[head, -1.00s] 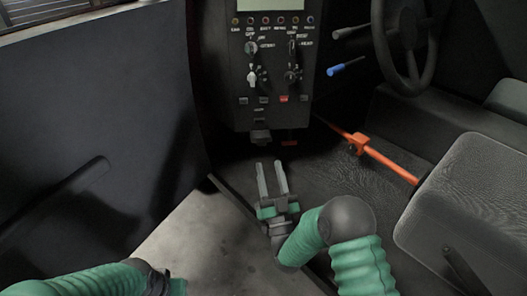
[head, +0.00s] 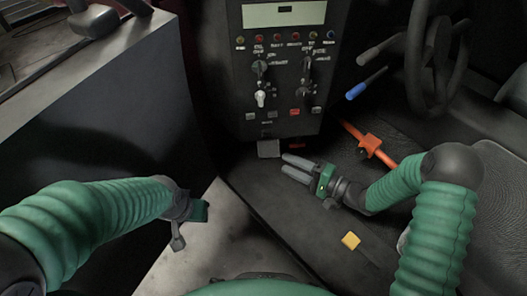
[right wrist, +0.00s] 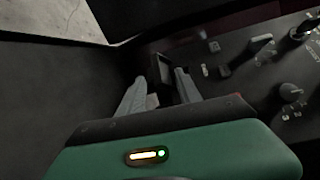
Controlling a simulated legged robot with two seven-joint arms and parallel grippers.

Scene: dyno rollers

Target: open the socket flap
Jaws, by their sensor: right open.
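The socket flap (head: 268,149) is a small grey square piece at the bottom edge of the black control panel (head: 283,75) in the head view. I cannot tell whether it is open or shut. My right gripper (head: 284,164) is open, with its fingers pointing left just below and to the right of the flap. In the right wrist view, a dark square piece (right wrist: 163,66), seemingly the flap, shows between the tips of the right gripper (right wrist: 160,78); contact is unclear. My left gripper (head: 184,226) hangs at the left, away from the panel, its fingers mostly hidden.
A steering wheel (head: 437,50) and a blue-tipped lever (head: 366,84) are at the upper right. A dark wall (head: 100,130) stands at the left.

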